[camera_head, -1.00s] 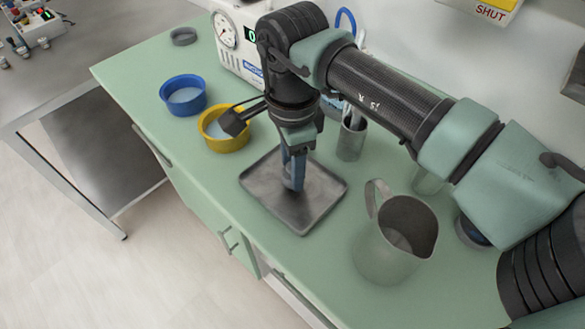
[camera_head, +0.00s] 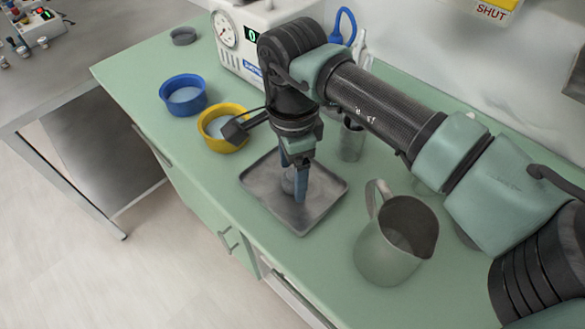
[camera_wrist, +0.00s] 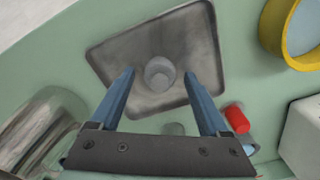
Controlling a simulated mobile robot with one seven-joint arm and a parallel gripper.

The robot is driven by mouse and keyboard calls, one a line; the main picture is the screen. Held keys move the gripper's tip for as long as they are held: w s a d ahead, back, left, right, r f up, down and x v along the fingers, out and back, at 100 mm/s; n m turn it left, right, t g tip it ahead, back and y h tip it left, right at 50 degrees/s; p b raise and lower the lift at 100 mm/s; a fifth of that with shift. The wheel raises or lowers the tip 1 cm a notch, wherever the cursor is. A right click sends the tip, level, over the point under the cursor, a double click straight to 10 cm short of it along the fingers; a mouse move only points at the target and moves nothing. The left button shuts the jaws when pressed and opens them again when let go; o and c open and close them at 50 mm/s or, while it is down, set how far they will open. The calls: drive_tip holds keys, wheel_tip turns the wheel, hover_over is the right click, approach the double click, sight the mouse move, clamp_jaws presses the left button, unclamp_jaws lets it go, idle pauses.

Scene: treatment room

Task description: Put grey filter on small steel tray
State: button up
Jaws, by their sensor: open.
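The small steel tray (camera_head: 262,201) lies flat on the green counter; it also shows in the wrist view (camera_wrist: 112,57). The grey filter, a small round grey piece, is on the tray near its middle in the wrist view (camera_wrist: 160,73). In the head view the filter (camera_head: 288,186) is partly hidden by my fingers. My gripper (camera_head: 293,184) points down over the tray with its blue fingers apart. In the wrist view my open fingertips (camera_wrist: 160,72) are on either side of the filter, with gaps between.
A yellow bowl (camera_head: 240,142) and a blue bowl (camera_head: 165,98) stand left of the tray. A steel jug (camera_head: 385,262) stands right of it, and a steel cup (camera_head: 352,145) behind. A white device with a gauge (camera_head: 227,29) and a grey round dish (camera_head: 184,36) are farther back.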

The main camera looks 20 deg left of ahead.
sight(292, 172)
wheel_tip(292, 172, up, 12)
idle(0.4)
idle(0.3)
